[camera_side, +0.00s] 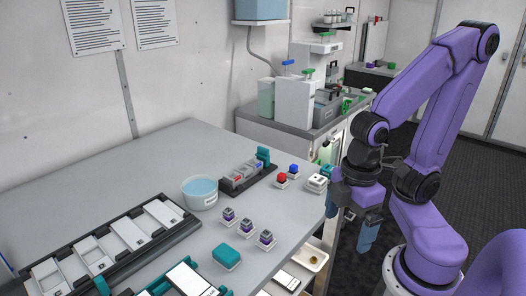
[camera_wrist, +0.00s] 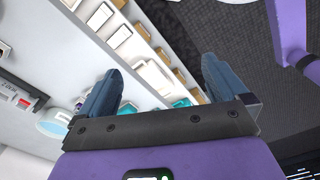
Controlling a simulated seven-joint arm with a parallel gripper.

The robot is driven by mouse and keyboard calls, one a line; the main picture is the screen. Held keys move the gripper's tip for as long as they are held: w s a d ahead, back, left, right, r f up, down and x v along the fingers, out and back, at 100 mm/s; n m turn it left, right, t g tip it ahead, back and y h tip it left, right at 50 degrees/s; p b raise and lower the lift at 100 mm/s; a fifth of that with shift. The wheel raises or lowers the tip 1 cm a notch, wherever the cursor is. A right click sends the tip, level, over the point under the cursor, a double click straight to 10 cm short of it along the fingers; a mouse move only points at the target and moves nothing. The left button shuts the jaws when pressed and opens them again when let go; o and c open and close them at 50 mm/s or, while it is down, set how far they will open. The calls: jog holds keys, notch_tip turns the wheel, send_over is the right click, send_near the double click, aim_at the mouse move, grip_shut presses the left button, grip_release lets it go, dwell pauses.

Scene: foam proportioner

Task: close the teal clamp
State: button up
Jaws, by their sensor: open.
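Several teal parts are in view, and I cannot tell for sure which is the clamp. An upright teal clamp-like part (camera_side: 263,156) stands at the far end of a dark rack on the table. A teal frame (camera_side: 158,287) lies around a white module at the front edge of the picture, partly cut off. Whether either is open or shut is too small to tell. My gripper (camera_side: 350,224) hangs off the table's right edge, its blue fingers apart and empty. In the wrist view my gripper (camera_wrist: 158,75) shows open fingers with nothing between them, apart from all teal parts.
On the table (camera_side: 120,180) are a bowl of blue liquid (camera_side: 200,192), a teal block (camera_side: 227,256), small purple-marked parts (camera_side: 246,226), red and blue buttons (camera_side: 287,174) and a dark tray (camera_side: 100,250). Shelves (camera_wrist: 150,50) lie below the table edge. The table's back left is clear.

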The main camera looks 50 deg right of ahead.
jog(key=shift+w+a, duration=0.1)
jog(key=shift+w, duration=0.05)
jog(key=c, duration=0.7)
jog(key=w+r+m, duration=0.1)
jog(key=w, duration=0.2)
jog(key=w+m, duration=0.1)
jog(key=w, duration=0.3)
jog(key=w+a+r+m, duration=0.1)
jog(key=w, duration=0.2)
jog(key=shift+w+a+r+m+t+y, duration=0.1)
jog(key=shift+w+r+m+t+y, duration=0.2)
jog(key=shift+w+r+y, duration=0.1)
jog(key=c, duration=0.4)
notch_tip(320, 180, up, 5)
jog(key=m+t+h, duration=0.1)
jog(key=m+t, duration=0.3)
jog(key=m, duration=0.5)
send_over(263, 148)
jog(key=s, duration=0.7)
jog(key=x, duration=1.7)
jog(key=shift+s+f, duration=0.1)
jog(key=shift+s, duration=0.1)
